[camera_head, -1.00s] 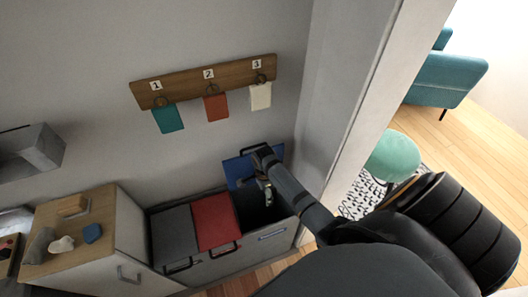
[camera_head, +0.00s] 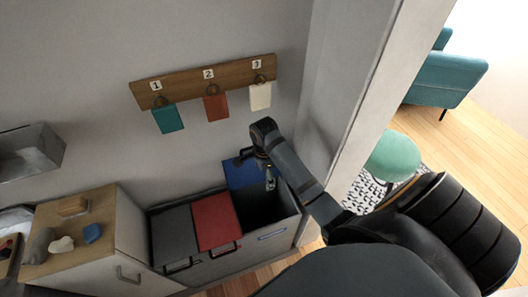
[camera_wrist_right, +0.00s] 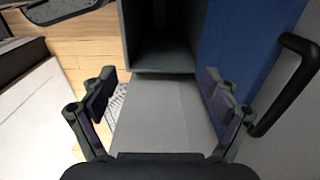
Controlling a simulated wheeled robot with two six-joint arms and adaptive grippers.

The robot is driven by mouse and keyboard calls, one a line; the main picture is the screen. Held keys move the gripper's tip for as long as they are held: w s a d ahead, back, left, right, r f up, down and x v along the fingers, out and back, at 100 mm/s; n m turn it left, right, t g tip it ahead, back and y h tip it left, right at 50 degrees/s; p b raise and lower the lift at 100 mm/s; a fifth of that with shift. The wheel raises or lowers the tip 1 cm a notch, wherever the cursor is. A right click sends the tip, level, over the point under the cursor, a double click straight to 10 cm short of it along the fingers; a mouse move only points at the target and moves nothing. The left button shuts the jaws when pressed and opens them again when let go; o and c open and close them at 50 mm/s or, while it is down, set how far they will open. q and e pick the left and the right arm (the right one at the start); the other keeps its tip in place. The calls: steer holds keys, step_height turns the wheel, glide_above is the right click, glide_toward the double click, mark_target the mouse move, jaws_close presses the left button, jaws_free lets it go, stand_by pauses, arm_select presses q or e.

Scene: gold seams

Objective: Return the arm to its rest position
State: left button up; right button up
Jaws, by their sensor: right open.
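My right gripper (camera_head: 270,183) is open and empty, pointing down over the third bin. In the right wrist view my right gripper (camera_wrist_right: 158,80) has its two fingers spread wide, with nothing between them. The third bin (camera_head: 280,232) has its blue lid (camera_head: 240,174) raised toward the wall, and its dark inside shows. In the wrist view the blue lid (camera_wrist_right: 240,50) is on the right, with a dark handle beside it. The arm hides part of the lid. My left gripper is not in view.
A grey lid (camera_head: 173,235) and a red lid (camera_head: 213,222) are shut. A cabinet (camera_head: 115,235) carries small objects. A wall corner (camera_head: 345,120) stands close right of the arm.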

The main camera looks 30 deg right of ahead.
stand_by(0.6)
steer(key=s+a+r+n+t, duration=0.2)
steer(key=s+n, duration=0.5)
steer(key=n, duration=0.4)
steer(key=s+a+r+n+t, duration=0.2)
steer(key=s+n, duration=0.5)
steer(key=n, duration=0.4)
steer(key=s+d+f+g+h, duration=0.1)
steer(key=d+f, duration=0.1)
steer(key=f, duration=1.1)
steer(key=s+d+f+g, duration=0.1)
steer(key=f, duration=1.2)
steer(key=s+d+f+m, duration=0.1)
steer(key=s+f, duration=1.5)
steer(key=s, duration=0.2)
steer(key=shift+s+f+g, duration=0.35)
steer(key=shift+f+g, duration=0.05)
steer(key=shift+d, duration=0.15)
